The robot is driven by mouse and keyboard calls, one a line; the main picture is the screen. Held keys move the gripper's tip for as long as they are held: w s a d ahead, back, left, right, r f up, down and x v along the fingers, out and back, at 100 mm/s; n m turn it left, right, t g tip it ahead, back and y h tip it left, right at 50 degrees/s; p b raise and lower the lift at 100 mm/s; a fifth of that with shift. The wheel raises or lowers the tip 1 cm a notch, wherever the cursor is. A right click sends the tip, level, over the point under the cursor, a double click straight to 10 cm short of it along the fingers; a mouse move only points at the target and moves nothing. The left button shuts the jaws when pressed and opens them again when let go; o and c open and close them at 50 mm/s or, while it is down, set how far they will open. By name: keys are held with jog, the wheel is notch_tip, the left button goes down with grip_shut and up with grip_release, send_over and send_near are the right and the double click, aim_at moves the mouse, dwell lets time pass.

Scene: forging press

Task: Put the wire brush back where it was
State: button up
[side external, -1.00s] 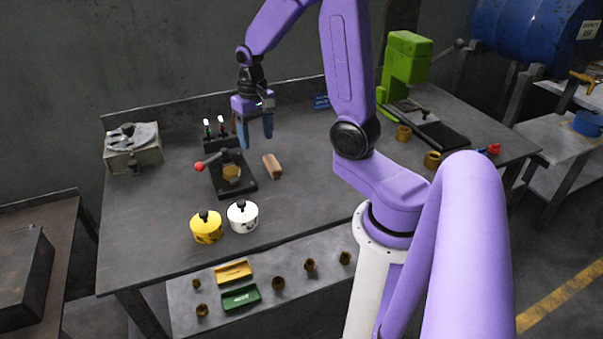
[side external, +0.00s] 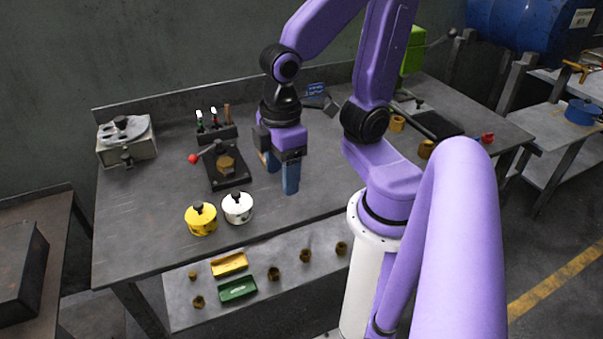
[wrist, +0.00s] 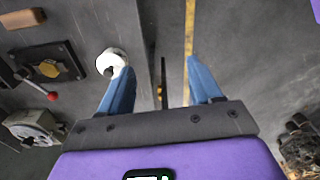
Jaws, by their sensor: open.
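An upright brown-handled tool (side external: 227,113), which looks like the wire brush, stands at the right end of the dark rack (side external: 217,134) at the back of the bench. Two tools with dark handles and pale, red-marked tops (side external: 200,121) stand beside it. My gripper (side external: 280,178) hangs over the bench, right of and in front of the rack, apart from the tool. Its blue fingers are spread with nothing between them, as the wrist view (wrist: 160,70) also shows. A brown block (wrist: 22,18) lies on the bench there; in the side view my gripper mostly hides it.
A small black press (side external: 227,170) with a red-knobbed lever stands left of my gripper. A yellow tin (side external: 201,220) and a white tin (side external: 238,208) sit near the front edge. A round-topped device (side external: 126,138) stands at the back left. Bench left of the tins is clear.

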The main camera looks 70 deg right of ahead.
jog(key=s+n, duration=0.1)
jog(key=s, duration=0.1)
jog(key=s+n, duration=0.1)
jog(key=s, duration=0.1)
jog(key=shift+a+r+n, duration=0.2)
jog(key=shift+n, duration=0.1)
